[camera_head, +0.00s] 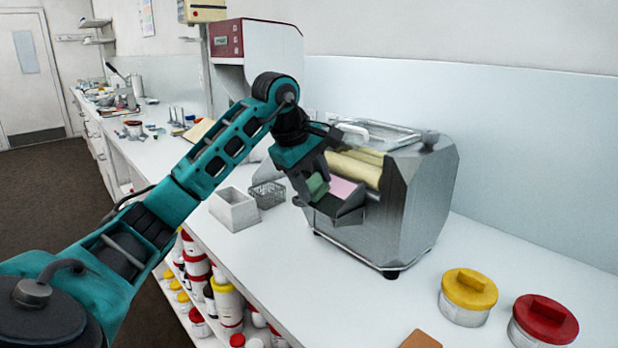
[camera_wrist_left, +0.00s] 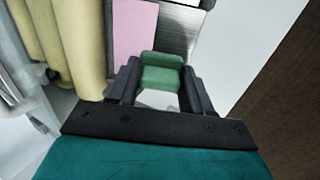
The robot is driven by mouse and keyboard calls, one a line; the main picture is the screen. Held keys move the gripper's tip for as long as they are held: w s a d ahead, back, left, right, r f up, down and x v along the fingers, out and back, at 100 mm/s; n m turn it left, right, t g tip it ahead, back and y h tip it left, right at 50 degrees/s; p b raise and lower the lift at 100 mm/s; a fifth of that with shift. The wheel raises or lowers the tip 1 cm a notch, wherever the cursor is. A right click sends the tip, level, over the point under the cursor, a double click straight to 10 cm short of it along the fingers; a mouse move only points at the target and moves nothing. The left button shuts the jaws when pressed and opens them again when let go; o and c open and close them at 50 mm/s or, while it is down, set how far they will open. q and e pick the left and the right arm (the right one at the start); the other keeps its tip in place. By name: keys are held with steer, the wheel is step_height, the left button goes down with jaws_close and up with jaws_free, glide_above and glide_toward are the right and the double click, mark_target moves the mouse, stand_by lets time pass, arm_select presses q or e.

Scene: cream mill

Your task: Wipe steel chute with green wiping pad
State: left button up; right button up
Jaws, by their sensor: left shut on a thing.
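My left gripper (camera_head: 312,184) is shut on the green wiping pad (camera_head: 317,187) at the front of the steel mill. In the left wrist view the pad (camera_wrist_left: 162,75) sits between the two dark fingers (camera_wrist_left: 160,92). The steel chute (camera_head: 350,217) sticks out from the mill below its cream-coloured rollers (camera_head: 358,168). A pink patch (camera_head: 342,188) lies on the chute, right beside the pad, and shows in the left wrist view (camera_wrist_left: 133,35) too. The gripper hides part of the chute. I cannot tell whether the pad touches the chute. My right gripper is not in view.
The mill's steel housing (camera_head: 418,200) stands on the white counter. A pale open box (camera_head: 234,210) and a wire basket (camera_head: 267,194) stand left of it. Yellow-lidded (camera_head: 468,290) and red-lidded (camera_head: 543,320) jars stand at right. The counter before the mill is mostly clear.

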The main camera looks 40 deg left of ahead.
arm_select(q)
steer(key=shift+w+r+p, duration=0.35)
steer(key=shift+r+p, duration=0.05)
steer(key=shift+r, duration=0.1)
steer(key=shift+w+d, duration=0.1)
steer(key=shift+w, duration=0.15)
steer(key=shift+w+r+p, duration=0.25)
steer(key=shift+w+p, duration=0.3)
steer(key=shift+p, duration=0.05)
steer(key=shift+w+r+p, duration=0.2)
steer(key=shift+w+p, duration=0.3)
steer(key=shift+p, duration=0.1)
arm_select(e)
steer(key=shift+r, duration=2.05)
arm_select(q)
steer(key=shift+s+f+b, duration=0.4)
steer(key=shift+s+b, duration=0.1)
steer(key=shift+b, duration=0.25)
steer(key=shift+s+f+b, duration=0.2)
steer(key=shift+s+b, duration=0.2)
steer(key=shift+s, duration=0.25)
steer(key=shift+s+f+b, duration=0.45)
steer(key=shift+b, duration=0.15)
steer(key=shift+s+f+b, duration=0.15)
steer(key=shift+s+b, duration=0.3)
steer(key=shift+s, duration=0.1)
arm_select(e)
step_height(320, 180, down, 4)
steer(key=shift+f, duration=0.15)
